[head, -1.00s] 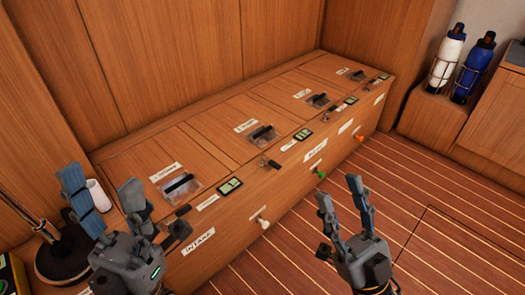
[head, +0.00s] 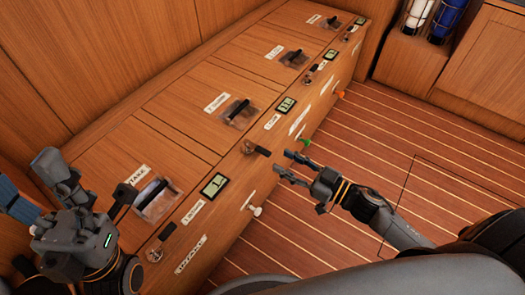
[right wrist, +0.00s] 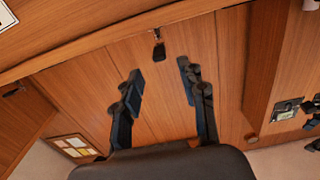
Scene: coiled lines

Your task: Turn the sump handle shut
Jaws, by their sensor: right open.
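A row of dark lever handles sits along the front ledge of a wooden bench. The labels are too small for me to tell surely which one is the sump. The second handle from the near end (head: 258,150) is closest to my right gripper (head: 284,163). That gripper is open and empty, just right of this handle and apart from it. In the right wrist view a dark handle (right wrist: 158,50) hangs from a small mount, beyond and between the open fingertips (right wrist: 160,70). The nearest handle (head: 162,238) is at lower left. My left gripper (head: 35,180) is open and empty above the bench's near end.
Clear hatches with dark grips, such as the nearest one (head: 155,197), and small displays (head: 214,185) line the bench top. White (head: 256,210), green (head: 303,141) and orange knobs stick out of its front. The striped floor (head: 370,160) to the right is free.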

